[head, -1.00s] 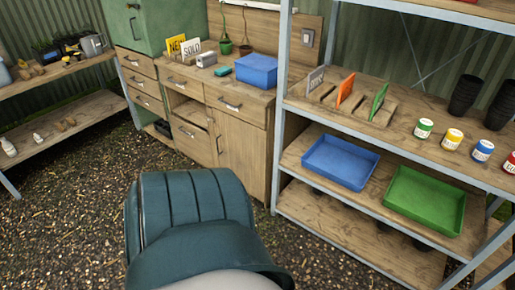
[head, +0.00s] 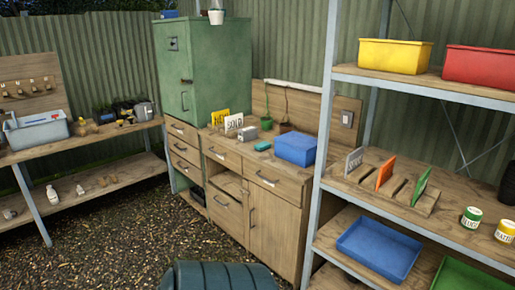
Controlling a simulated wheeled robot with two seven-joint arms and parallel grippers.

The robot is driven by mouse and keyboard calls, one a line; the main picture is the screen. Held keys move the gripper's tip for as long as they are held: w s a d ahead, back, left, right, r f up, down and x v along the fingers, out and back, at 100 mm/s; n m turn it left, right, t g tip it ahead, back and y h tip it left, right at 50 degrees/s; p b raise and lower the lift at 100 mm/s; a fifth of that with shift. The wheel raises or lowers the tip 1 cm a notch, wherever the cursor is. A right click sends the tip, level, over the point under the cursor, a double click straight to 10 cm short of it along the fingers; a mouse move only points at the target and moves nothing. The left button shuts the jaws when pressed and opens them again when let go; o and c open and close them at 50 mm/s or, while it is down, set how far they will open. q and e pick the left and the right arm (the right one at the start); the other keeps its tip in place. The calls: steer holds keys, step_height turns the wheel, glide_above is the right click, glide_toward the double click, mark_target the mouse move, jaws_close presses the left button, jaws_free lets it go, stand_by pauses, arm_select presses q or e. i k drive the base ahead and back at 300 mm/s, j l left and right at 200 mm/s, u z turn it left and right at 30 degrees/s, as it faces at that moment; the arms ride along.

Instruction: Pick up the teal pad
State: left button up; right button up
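A small teal pad (head: 263,146) lies flat on the wooden counter top, between a small grey box (head: 247,133) and a blue box (head: 296,149). It looks small and its surface detail is hard to make out from here. Neither of my grippers shows in the head view.
The counter (head: 262,168) has drawers and a door below, with a green cabinet (head: 202,68) at its left. A metal-framed shelf unit (head: 321,140) stands close on the right, with a blue tray (head: 378,249) on a lower shelf. Gravel floor (head: 120,240) lies open at front left.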

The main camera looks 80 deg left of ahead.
mark_target(264, 146)
steer(key=j+u, duration=0.1)
steer(key=u, duration=1.2)
steer(key=i+u, duration=0.25)
steer(key=u, duration=0.2)
steer(key=i+l+u, duration=0.15)
steer(key=u, duration=0.3)
steer(key=i+l+u, duration=0.25)
steer(key=u, duration=0.15)
steer(key=i+l+u, duration=0.1)
steer(key=i+l, duration=0.15)
steer(key=i+l+u, duration=0.1)
steer(key=l, duration=0.25)
steer(key=i+l+u, duration=0.1)
steer(key=i+l, duration=0.2)
steer(key=i+l+u, duration=0.1)
steer(key=l, duration=0.35)
steer(key=i+j, duration=0.05)
steer(key=i, duration=0.05)
